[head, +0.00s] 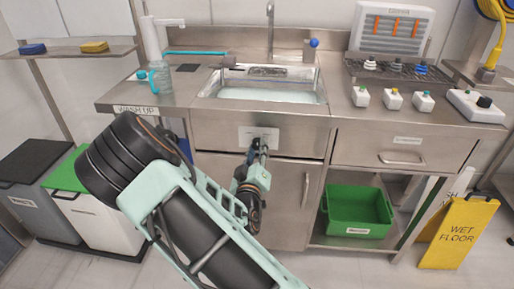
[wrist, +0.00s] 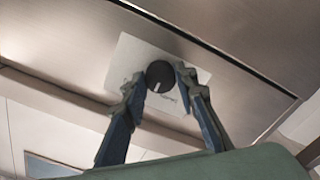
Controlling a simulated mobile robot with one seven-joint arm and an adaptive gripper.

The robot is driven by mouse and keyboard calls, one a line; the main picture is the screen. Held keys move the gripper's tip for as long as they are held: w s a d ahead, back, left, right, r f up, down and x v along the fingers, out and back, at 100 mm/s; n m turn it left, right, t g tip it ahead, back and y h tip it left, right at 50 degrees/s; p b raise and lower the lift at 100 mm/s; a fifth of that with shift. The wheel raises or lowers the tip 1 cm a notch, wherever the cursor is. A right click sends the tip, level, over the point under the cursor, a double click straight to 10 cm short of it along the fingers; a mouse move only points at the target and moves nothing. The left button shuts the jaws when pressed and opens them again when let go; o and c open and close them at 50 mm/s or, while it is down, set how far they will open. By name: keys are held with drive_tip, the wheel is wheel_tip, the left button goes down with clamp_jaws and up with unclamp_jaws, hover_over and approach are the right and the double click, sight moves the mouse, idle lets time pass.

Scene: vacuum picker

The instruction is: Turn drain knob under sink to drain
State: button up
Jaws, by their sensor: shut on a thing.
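The drain knob (wrist: 160,73) is a round black knob with a short white mark pointing down in the wrist view. It sits on a white label plate (wrist: 124,62) on the steel front under the sink. In the head view the plate (head: 246,134) shows, but my gripper (head: 262,146) covers the knob. In the wrist view my gripper (wrist: 160,78) has one finger on each side of the knob and is shut on it. The plate's lettering is too small to read. The sink basin (head: 262,95) above holds some water.
A cabinet door (head: 285,195) lies below the knob, with a drawer (head: 400,153) to its right. A green crate (head: 357,210) sits on the lower shelf. A yellow wet-floor sign (head: 455,235) stands at right. Bins (head: 105,218) stand at left. A spray bottle (head: 160,78) is on the counter.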

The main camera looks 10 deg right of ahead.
drive_tip(key=shift+n+p, duration=1.2)
drive_tip(key=shift+n, duration=2.6)
drive_tip(key=o, duration=1.1)
drive_tip(key=shift+o, duration=0.2)
drive_tip(key=v, duration=1.2)
